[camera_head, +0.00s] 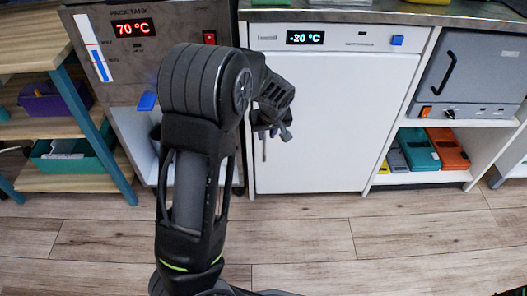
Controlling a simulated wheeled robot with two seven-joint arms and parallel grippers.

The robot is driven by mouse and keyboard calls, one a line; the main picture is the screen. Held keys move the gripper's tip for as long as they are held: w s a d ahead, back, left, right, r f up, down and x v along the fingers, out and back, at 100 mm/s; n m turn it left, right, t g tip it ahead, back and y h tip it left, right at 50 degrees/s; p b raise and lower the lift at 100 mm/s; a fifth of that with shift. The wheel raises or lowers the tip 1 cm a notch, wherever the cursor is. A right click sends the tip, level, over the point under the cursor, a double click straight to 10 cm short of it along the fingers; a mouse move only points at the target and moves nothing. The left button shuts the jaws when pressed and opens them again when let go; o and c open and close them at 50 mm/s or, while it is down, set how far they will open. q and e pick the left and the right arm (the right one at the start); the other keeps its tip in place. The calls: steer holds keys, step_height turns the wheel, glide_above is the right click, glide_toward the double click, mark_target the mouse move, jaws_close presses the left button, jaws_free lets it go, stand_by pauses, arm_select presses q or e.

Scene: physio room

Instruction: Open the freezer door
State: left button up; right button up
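The white freezer (335,125) stands in the middle under the counter, with a display reading -20 °C (305,37). Its door looks shut and flush with the front. A thin grey vertical handle (264,149) shows at the door's left side, its upper part hidden by my gripper. My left arm rises from the bottom and bends over toward the door. My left gripper (273,131) is at the handle's upper part. I cannot tell whether it touches the handle or how far its fingers are apart. My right gripper is not in view.
A steel pack tank (185,25) showing 70 °C stands left of the freezer. A grey oven-like unit (470,75) is at right, above a shelf with coloured folded items (420,150). A wooden shelf with bins (70,155) is at far left. The wooden floor before the freezer is clear.

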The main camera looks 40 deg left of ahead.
arm_select(q)
steer(key=b+x, duration=0.4)
steer(key=x, duration=0.8)
steer(key=shift+c, duration=0.2)
jaws_close()
stand_by(1.2)
